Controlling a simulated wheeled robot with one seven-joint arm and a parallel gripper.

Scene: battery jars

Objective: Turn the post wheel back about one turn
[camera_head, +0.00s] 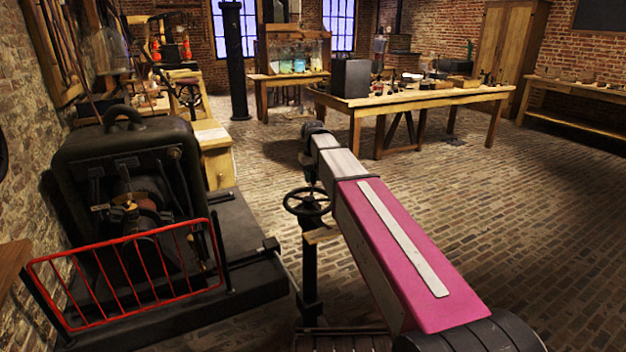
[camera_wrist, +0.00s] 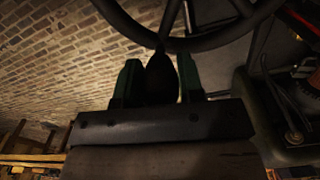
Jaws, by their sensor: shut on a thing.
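The post wheel (camera_head: 307,202) is a dark spoked handwheel on top of a dark upright post (camera_head: 309,262), left of my arm. In the wrist view its curved rim (camera_wrist: 208,40) and spokes cross the top of the picture. My gripper (camera_wrist: 160,72) has its two green fingers on either side of a dark, tapered handle (camera_wrist: 161,80) that meets the rim, and it is shut on this handle. In the head view my gripper is mostly hidden by my arm and very dark, just above the wheel.
A large dark machine (camera_head: 125,165) with a red guard rail (camera_head: 130,272) stands at the left, its base reaching close to the post. A wooden workbench (camera_head: 420,98) with small items stands behind. The brick floor (camera_head: 510,205) to the right is clear.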

